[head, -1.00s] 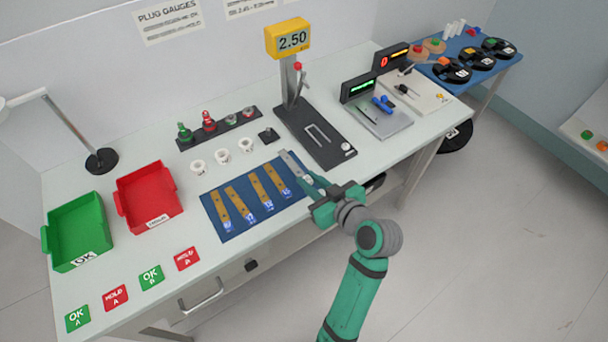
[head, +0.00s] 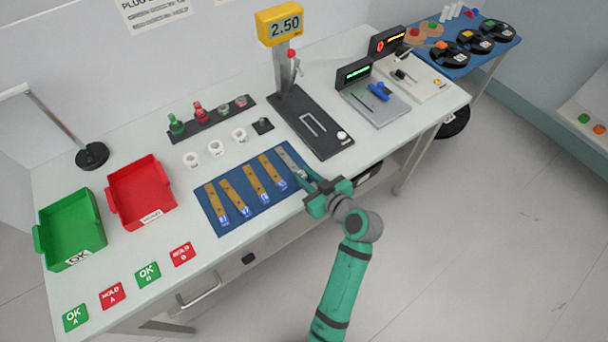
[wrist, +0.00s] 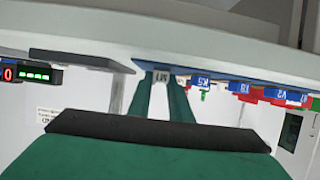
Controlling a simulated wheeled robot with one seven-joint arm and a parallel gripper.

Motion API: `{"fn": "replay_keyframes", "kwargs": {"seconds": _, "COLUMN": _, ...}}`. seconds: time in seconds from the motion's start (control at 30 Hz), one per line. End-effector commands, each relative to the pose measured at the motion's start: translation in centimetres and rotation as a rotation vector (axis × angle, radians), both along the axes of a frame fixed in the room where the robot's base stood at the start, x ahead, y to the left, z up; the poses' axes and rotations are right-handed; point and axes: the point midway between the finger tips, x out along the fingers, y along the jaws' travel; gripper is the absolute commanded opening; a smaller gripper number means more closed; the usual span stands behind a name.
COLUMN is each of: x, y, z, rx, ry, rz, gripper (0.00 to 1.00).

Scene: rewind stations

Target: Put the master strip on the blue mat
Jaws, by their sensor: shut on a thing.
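The master strip (head: 286,158) is a grey metal strip at the right end of the blue mat (head: 236,226). My gripper (head: 305,180) is at the mat's right front edge, shut on the near end of the strip. The strip appears to lie over the mat; I cannot tell whether it rests fully on it. In the wrist view, the two green fingers (wrist: 162,95) close on a pale labelled end of the strip (wrist: 161,76). Several brass strips with blue labels, such as this one (head: 272,172), lie on the mat to the left.
A black gauge stand (head: 325,147) with a yellow display stands just behind and right of the mat. White cups (head: 216,148) stand behind it. Red (head: 142,190) and green (head: 72,228) bins are at left. Coloured cards (head: 147,274) lie along the front edge.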

Motion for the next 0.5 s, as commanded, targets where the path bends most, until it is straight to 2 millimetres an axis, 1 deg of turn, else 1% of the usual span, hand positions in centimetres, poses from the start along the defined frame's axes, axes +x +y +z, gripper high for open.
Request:
{"fn": "replay_keyframes", "kwargs": {"seconds": 0.2, "x": 0.0, "y": -0.05, "z": -0.34, "rx": 0.0, "ry": 0.001, "rz": -0.001, "gripper": 0.0}}
{"fn": "replay_keyframes", "kwargs": {"seconds": 0.23, "x": 0.0, "y": -0.05, "z": -0.3, "rx": 0.0, "ry": 0.0, "rz": -0.001, "gripper": 0.25}}
{"fn": "replay_keyframes", "kwargs": {"seconds": 0.27, "x": 0.01, "y": -0.06, "z": -0.29, "rx": 0.0, "ry": 0.0, "rz": -0.001, "gripper": 0.32}}
{"fn": "replay_keyframes", "kwargs": {"seconds": 0.3, "x": 0.0, "y": -0.05, "z": -0.28, "rx": 0.0, "ry": 0.0, "rz": -0.001, "gripper": 0.37}}
{"fn": "replay_keyframes", "kwargs": {"seconds": 0.5, "x": 0.01, "y": -0.05, "z": -0.27, "rx": 0.0, "ry": 0.0, "rz": -0.001, "gripper": 0.37}}
